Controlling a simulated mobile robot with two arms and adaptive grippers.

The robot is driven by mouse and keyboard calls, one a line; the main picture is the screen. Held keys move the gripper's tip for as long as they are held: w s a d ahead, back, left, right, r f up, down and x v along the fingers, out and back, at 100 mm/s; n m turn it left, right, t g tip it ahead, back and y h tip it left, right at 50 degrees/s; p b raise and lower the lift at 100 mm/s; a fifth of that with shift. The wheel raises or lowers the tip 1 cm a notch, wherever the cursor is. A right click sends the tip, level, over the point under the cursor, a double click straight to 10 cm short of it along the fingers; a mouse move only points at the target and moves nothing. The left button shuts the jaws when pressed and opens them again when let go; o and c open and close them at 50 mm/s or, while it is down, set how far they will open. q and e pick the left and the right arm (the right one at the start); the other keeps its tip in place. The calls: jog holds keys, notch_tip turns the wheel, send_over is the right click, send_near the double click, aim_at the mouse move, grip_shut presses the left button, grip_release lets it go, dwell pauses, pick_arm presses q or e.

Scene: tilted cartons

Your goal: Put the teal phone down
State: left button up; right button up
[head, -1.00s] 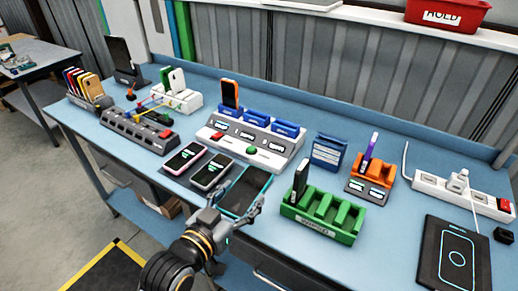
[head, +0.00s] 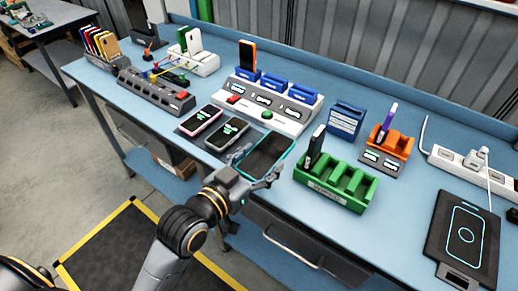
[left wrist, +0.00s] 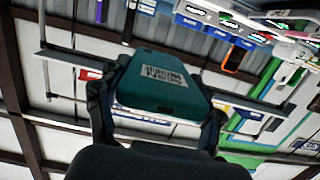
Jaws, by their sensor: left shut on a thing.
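The teal phone (head: 268,152) shows in the head view with its dark screen up and a teal rim. It is over the front part of the blue bench, right of two lying phones; I cannot tell whether it touches the bench. My left gripper (head: 260,170) is shut on its near end, one finger on each side. In the left wrist view the teal back of the phone (left wrist: 158,85), with a white printed label, sits between the fingers (left wrist: 158,110). My right gripper is not in view.
A pink-rimmed phone (head: 201,121) and a dark phone (head: 227,133) lie just left. A green charging rack (head: 335,187) stands close on the right. A grey dock with blue slots (head: 262,103) is behind. A black charging pad (head: 463,236) lies at far right.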

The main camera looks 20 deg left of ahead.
pick_arm(q)
jog(key=w+a+f, duration=0.1)
jog(key=w+f, duration=0.1)
jog(key=w, duration=0.2)
jog(key=w+a+f, duration=0.2)
jog(key=w+f, duration=0.1)
jog(key=w, duration=0.1)
jog(key=w+a+f+p, duration=0.1)
jog(key=w+a+f, duration=0.1)
jog(key=w+f, duration=0.1)
jog(key=shift+w+f, duration=0.15)
jog(key=shift+w, duration=0.25)
jog(key=shift+w+a+f, duration=0.15)
jog(key=shift+w+f, duration=0.2)
jog(key=shift+f, duration=0.15)
jog(key=shift+w+a+f, duration=0.1)
jog(key=shift+w+f, duration=0.05)
jog(key=shift+f, duration=0.45)
jog(key=shift+w+a+f, duration=0.1)
jog(key=shift+f, duration=0.5)
jog(key=shift+f+p, duration=0.2)
jog(key=shift+p, duration=0.35)
jog(key=shift+f, duration=0.2)
jog(key=shift+d, duration=0.1)
